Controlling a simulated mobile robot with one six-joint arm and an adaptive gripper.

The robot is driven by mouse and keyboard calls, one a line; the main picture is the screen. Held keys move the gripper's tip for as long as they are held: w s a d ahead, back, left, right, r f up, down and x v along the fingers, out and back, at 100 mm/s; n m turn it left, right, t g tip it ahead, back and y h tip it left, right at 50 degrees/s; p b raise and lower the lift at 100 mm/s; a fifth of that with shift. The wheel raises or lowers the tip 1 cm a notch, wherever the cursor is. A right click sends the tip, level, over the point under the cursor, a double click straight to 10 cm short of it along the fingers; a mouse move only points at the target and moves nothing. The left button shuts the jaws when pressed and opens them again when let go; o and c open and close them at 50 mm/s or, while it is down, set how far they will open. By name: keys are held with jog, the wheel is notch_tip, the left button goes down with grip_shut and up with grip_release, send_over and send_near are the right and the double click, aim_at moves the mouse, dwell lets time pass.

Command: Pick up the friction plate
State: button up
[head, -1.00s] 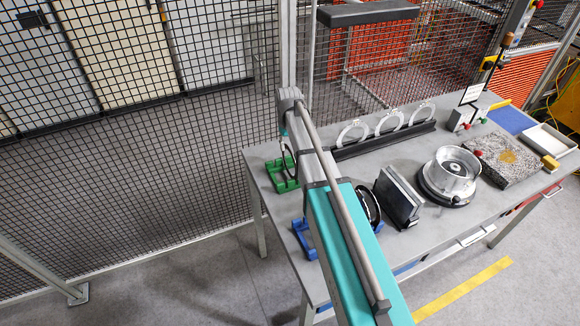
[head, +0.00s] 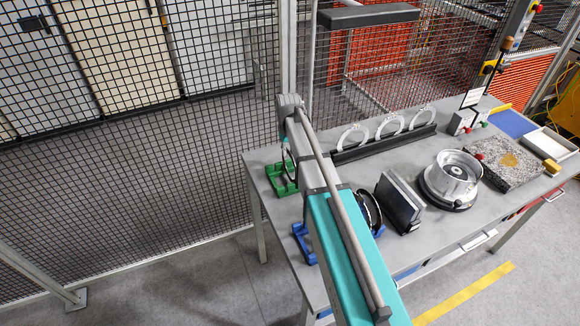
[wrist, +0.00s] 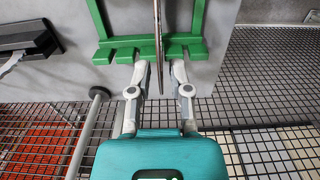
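A thin round plate, seen edge-on in the wrist view, stands upright in a green slotted stand (wrist: 125,50); I take this to be the friction plate (wrist: 158,22). In the head view the green stand (head: 280,180) is at the left end of the table, with the plate partly hidden by my arm. My gripper (wrist: 159,68) is open, with one finger on each side of the plate's edge. Gaps show between the plate and both fingertips. The gripper itself is hidden behind my arm in the head view.
A blue stand (head: 303,243) with dark discs lies near my arm. A black rack (head: 385,143) holds three silver rings. A dark upright block (head: 398,203) and a metal drum (head: 452,180) stand to the right. A mesh fence (head: 130,170) runs close behind the table.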

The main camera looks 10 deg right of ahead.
grip_shut()
jog(key=shift+r, duration=0.25)
notch_tip(320, 180, up, 2)
jog(key=shift+r+p, duration=0.1)
jog(key=shift+p, duration=1.15)
jog(key=s+r+p, duration=1)
jog(key=s, duration=0.4)
jog(key=shift+a+r, duration=0.2)
jog(key=shift+s, duration=0.1)
